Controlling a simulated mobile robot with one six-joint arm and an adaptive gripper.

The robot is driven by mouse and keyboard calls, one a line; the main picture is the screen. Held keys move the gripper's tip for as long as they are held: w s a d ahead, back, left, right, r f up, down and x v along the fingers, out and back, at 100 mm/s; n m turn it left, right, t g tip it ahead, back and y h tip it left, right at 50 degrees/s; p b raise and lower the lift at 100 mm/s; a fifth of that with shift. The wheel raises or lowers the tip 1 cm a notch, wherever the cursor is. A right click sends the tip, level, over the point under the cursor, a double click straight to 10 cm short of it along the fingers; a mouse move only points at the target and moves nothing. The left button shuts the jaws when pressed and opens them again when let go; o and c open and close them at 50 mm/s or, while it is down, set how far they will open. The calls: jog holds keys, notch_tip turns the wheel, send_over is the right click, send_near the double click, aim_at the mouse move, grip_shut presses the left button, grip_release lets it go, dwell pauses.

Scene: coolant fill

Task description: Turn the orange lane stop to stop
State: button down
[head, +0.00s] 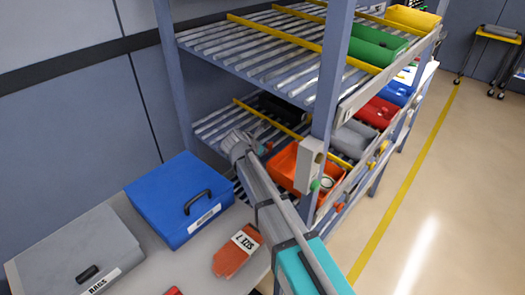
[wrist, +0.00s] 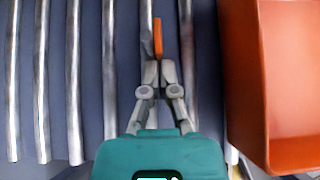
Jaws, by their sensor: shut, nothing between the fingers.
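The orange lane stop (wrist: 158,38) is a narrow upright orange piece in the wrist view, just ahead of my fingertips, with a small grey part beside it on the left. My gripper (wrist: 159,70) has a teal body and grey fingers. Its fingertips are together with nothing between them, close to the lower end of the stop; I cannot tell whether they touch it. In the head view my arm crosses the lower rack shelf and largely hides the gripper and stop.
An orange bin (wrist: 292,90) stands close on the right; it also shows in the head view (head: 284,168). Metal roller rails (wrist: 72,80) run on the left. A rack post (head: 329,85) stands near my arm. A blue case (head: 165,190) and grey case (head: 75,250) lie on the table.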

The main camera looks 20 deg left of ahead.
jog(key=shift+s+a, duration=0.15)
jog(key=shift+s, duration=0.25)
jog(key=shift+s+a, duration=0.25)
jog(key=shift+s, duration=0.4)
jog(key=shift+s+a, duration=0.25)
jog(key=shift+s, duration=0.35)
jog(key=p+v, duration=0.7)
jog(key=v, duration=0.3)
jog(key=shift+r, duration=0.25)
jog(key=shift+a, duration=0.1)
